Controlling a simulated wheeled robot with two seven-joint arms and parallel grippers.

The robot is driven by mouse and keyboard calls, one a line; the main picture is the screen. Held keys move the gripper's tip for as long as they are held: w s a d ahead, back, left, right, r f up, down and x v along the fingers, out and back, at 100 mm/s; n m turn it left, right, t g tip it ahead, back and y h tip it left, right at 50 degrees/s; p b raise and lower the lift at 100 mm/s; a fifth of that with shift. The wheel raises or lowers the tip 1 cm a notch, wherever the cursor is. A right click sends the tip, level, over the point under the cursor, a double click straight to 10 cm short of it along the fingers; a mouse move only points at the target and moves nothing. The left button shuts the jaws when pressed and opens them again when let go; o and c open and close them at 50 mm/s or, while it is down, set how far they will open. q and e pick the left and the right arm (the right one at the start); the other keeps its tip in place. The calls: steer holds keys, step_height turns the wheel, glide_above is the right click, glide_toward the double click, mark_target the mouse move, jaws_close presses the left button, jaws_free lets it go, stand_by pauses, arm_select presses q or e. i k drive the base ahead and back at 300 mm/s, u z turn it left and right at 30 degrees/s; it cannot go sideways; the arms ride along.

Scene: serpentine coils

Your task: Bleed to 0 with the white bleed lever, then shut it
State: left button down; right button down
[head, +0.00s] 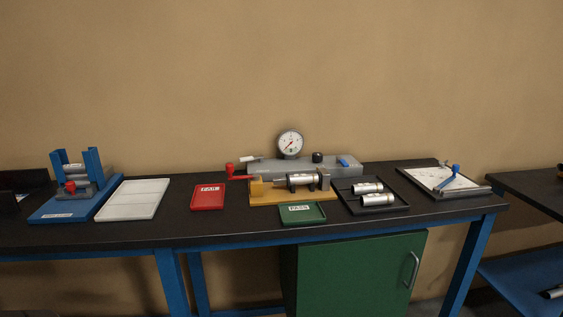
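The white bleed lever (250,159) sticks out at the left end of the grey manifold block (262,169) at the back of the bench. The round pressure gauge (291,143) stands upright on that block. Its red needle slants, but the scale is too small to read. A silver cylinder (306,178) lies across the yellow fixture (262,194) in front of the block. A red-handled crank (232,172) is at the fixture's left. Neither of my grippers is in view.
A red tray (208,204) and a green tray (303,222) lie in front. A dark tray (348,207) holds two cylinders (377,199). A white tray (119,212), blue stand (45,207) and a board with a blue lever (455,171) flank them. A black knob (318,157) and blue lever (344,161) sit on the block.

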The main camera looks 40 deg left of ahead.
mark_target(248, 158)
steer(key=z, duration=3.1)
steer(key=i, duration=0.1)
steer(key=u, duration=3.15)
steer(key=i, duration=0.9)
steer(key=u, duration=0.95)
